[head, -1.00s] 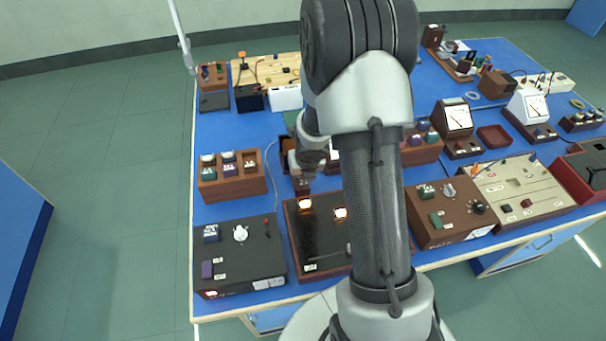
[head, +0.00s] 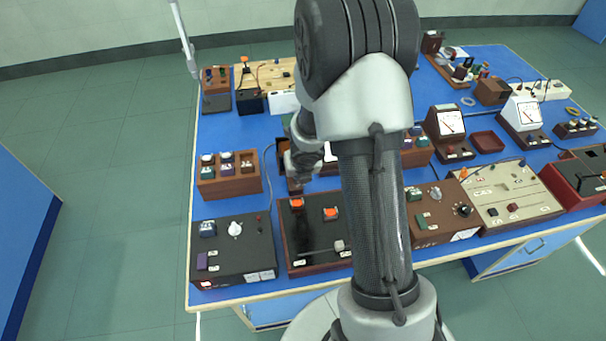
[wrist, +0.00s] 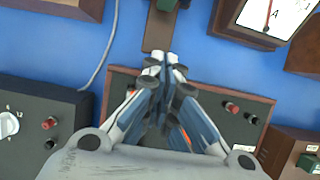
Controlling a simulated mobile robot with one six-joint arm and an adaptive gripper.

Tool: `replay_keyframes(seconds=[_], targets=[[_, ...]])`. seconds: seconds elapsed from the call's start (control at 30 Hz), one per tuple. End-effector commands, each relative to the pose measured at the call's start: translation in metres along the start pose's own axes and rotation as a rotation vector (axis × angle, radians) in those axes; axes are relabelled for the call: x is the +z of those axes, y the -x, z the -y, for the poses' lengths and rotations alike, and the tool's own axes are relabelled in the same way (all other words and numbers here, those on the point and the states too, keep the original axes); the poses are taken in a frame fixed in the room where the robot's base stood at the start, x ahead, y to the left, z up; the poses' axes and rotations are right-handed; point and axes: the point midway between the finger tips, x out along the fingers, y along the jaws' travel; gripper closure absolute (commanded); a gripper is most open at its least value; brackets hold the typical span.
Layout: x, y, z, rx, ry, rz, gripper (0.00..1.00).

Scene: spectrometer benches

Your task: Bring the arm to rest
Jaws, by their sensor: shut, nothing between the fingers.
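My arm rises through the middle of the head view and folds over the bench. My gripper (wrist: 165,62) is shut and empty in the wrist view, its fingertips together above the far edge of a black panel box in a brown frame. My arm hides the box's right part.
The blue bench (head: 240,125) is crowded with instruments. A black box with a white knob (head: 233,250) stands left of the panel box, a brown box (head: 440,213) right of it. A wooden holder (head: 229,176) and a white meter (head: 450,122) stand farther back.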

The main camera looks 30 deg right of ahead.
Motion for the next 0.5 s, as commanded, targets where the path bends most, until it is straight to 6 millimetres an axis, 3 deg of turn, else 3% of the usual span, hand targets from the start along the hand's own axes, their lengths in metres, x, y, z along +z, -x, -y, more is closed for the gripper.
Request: replay_keyframes(seconds=[0.03, 0.2, 0.5], targets=[[0.002, 0.018, -0.001, 0.001, 0.002, -0.001, 1.0], [0.001, 0.046, -0.001, 0.001, 0.001, -0.003, 1.0], [-0.001, 0.06, -0.001, 0.001, 0.001, -0.004, 1.0]])
